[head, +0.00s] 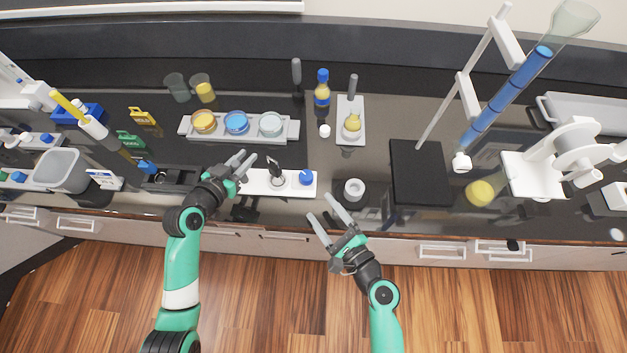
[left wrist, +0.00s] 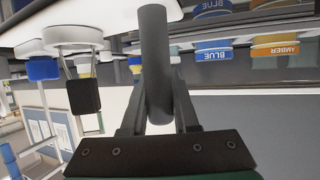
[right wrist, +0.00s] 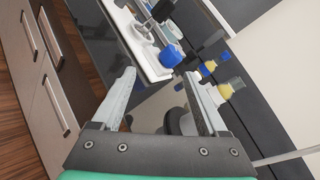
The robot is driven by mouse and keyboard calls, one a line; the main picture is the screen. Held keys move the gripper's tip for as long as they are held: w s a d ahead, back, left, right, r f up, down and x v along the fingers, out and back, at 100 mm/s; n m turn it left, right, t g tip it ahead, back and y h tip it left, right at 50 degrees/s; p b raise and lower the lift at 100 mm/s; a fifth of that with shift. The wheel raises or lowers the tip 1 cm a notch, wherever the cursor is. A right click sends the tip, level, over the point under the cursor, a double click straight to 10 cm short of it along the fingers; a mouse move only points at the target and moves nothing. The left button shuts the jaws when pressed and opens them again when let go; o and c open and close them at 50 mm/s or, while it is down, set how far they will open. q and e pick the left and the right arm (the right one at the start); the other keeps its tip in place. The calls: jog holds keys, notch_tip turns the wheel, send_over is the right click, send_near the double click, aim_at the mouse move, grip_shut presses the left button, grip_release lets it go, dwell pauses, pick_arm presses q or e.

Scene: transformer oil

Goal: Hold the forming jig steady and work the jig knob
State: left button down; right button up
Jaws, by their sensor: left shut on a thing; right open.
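The forming jig is a white plate (head: 258,188) near the bench's front edge, with a dark lever and ring (head: 277,177) in its middle and a blue knob (head: 306,178) at its right end. My left gripper (head: 245,158) is at the plate's left end. In the left wrist view it is shut on a grey cylindrical post (left wrist: 156,65), whose far end meets a white surface. The blue knob also shows there (left wrist: 43,68). My right gripper (head: 321,207) is open and empty, in front and to the right of the knob. The right wrist view shows the blue knob (right wrist: 172,55) beyond its fingers.
A small white cup (head: 354,189) stands right of the jig, beside a black stand base (head: 420,172). A grey tray (head: 291,130) with amber, blue and clear dishes lies behind the jig. A blue-capped bottle (head: 322,88) stands further back.

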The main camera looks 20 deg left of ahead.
aim_at(307, 177)
jog(key=n, duration=0.2)
jog(key=a+r+n+h, duration=0.1)
jog(key=n, duration=0.2)
jog(key=w+a+n, duration=0.1)
jog(key=n, duration=0.1)
jog(key=shift+a+r+n+h, duration=0.15)
jog(key=shift+r+n+h, duration=0.05)
jog(key=shift+n+h, duration=0.1)
jog(key=n, duration=0.2)
jog(key=s+a+n+h, duration=0.1)
jog(key=n, duration=0.1)
jog(key=s+a+n, duration=0.1)
jog(key=n, duration=0.2)
jog(key=shift+g+h, duration=0.3)
jog(key=n, duration=0.1)
jog(key=n+h, duration=0.1)
jog(key=shift+s+a+r+n, duration=0.1)
jog(key=shift+s+r+n, duration=0.1)
jog(key=shift+s+n, duration=0.15)
jog(key=r+n+t+h, duration=0.1)
jog(key=n, duration=0.1)
jog(key=d+r+n+t+h, duration=0.1)
jog(key=n, duration=0.1)
jog(key=shift+s+r+n, duration=0.2)
jog(key=shift+r+n, duration=0.15)
jog(key=shift+n+t+h, duration=0.3)
jog(key=shift+t+h, duration=0.1)
jog(key=x, duration=1.1)
jog(key=shift+w+d, duration=0.1)
jog(key=shift+w, duration=0.3)
